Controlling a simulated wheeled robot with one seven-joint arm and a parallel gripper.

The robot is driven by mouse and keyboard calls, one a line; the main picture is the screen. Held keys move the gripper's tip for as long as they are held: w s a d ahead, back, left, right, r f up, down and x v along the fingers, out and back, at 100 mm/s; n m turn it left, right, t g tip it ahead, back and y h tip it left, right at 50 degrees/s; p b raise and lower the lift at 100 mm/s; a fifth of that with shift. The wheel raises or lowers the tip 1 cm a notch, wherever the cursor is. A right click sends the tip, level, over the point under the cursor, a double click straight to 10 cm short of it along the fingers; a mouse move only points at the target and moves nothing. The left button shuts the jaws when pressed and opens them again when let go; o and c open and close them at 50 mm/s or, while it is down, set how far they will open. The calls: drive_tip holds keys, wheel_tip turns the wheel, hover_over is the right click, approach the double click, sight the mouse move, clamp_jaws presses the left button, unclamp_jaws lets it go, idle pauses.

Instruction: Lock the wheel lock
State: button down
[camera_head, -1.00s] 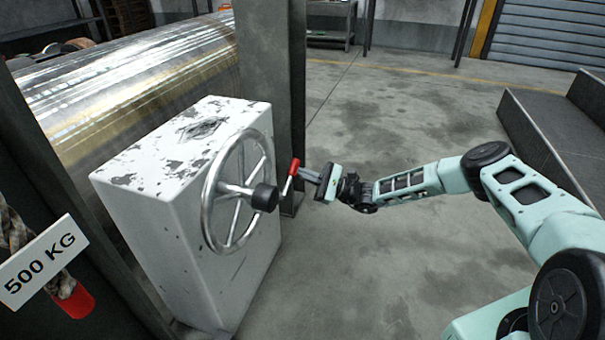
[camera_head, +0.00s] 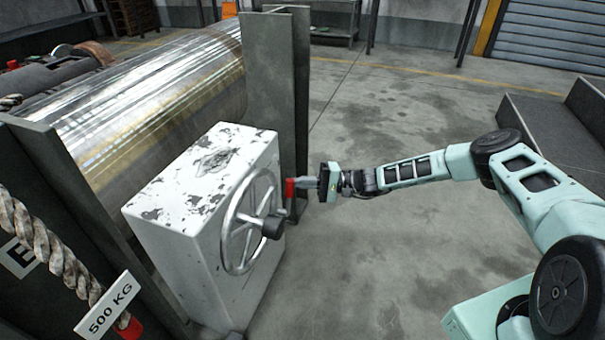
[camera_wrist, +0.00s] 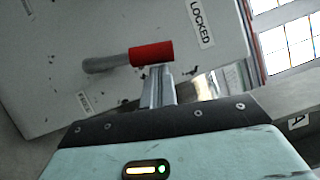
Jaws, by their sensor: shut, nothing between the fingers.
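The wheel lock's lever has a red handle (camera_head: 290,187) beside the far edge of the white box (camera_head: 195,185). In the wrist view, its red grip (camera_wrist: 152,53) points right and its bare grey end lies left. A "LOCKED" label (camera_wrist: 201,22) is above and right of the grip; a second label (camera_wrist: 85,103), unreadable, is at lower left. My gripper (camera_head: 299,182) is shut and empty, right up at the red grip. In the wrist view its fingertips (camera_wrist: 158,72) sit just below the grip; whether they touch cannot be told.
A spoked handwheel (camera_head: 250,222) with a black knob (camera_head: 273,227) stands on the box's near face. A grey post (camera_head: 275,75) rises behind the box, beside a large metal cylinder (camera_head: 165,90). Floor to the right is clear; a dark low block (camera_head: 550,130) stands farther right.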

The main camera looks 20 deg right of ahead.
drive_tip(key=shift+s+a+r+n+p, duration=0.5)
drive_tip(key=shift+s+a+n+p, duration=0.15)
drive_tip(key=shift+s+p, duration=0.35)
drive_tip(key=shift+w, duration=0.1)
